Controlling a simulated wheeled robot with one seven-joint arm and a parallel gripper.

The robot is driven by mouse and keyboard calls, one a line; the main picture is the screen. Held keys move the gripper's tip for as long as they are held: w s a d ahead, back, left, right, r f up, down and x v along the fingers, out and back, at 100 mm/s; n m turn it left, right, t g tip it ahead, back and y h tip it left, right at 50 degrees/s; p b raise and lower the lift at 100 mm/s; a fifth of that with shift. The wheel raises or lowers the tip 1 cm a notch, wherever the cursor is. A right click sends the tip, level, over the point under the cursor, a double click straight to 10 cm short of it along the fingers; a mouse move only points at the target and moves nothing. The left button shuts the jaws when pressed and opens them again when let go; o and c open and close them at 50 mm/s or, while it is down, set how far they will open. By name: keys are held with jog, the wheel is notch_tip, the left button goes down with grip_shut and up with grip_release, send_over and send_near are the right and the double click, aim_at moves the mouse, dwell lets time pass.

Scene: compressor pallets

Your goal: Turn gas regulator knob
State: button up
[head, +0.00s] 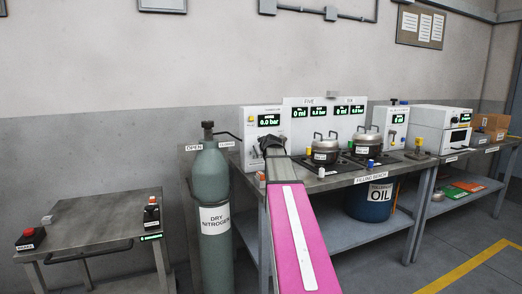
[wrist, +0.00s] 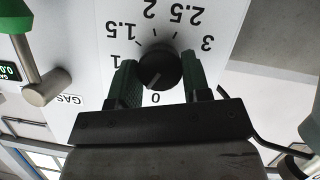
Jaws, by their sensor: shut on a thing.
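The black round regulator knob (wrist: 160,68) sits on a white panel (wrist: 100,20) with a printed scale from 0 to 3, seen upside down in the wrist view. A pale pointer mark on the knob appears to point to the lower left, near 0. My gripper (wrist: 160,82) has one green finger on each side of the knob and is shut on it. In the head view the white regulator box (head: 253,122) shows a green display reading 0.0 bar. My arm reaches up to its front, and the knob is hidden there.
A grey-green dry nitrogen cylinder (head: 210,172) stands left of the filling bench (head: 345,182). Two metal pots (head: 325,150) stand on the bench. A small side table (head: 95,218) stands at left.

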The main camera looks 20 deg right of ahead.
jog(key=shift+d+m+y, duration=0.15)
jog(key=shift+m+y, duration=1)
jog(key=shift+m, duration=0.6)
jog(key=shift+d+m+y, duration=0.1)
jog(key=shift+m+y, duration=1.05)
jog(key=shift+m, duration=0.6)
jog(key=shift+f, duration=0.1)
jog(key=o, duration=0.9)
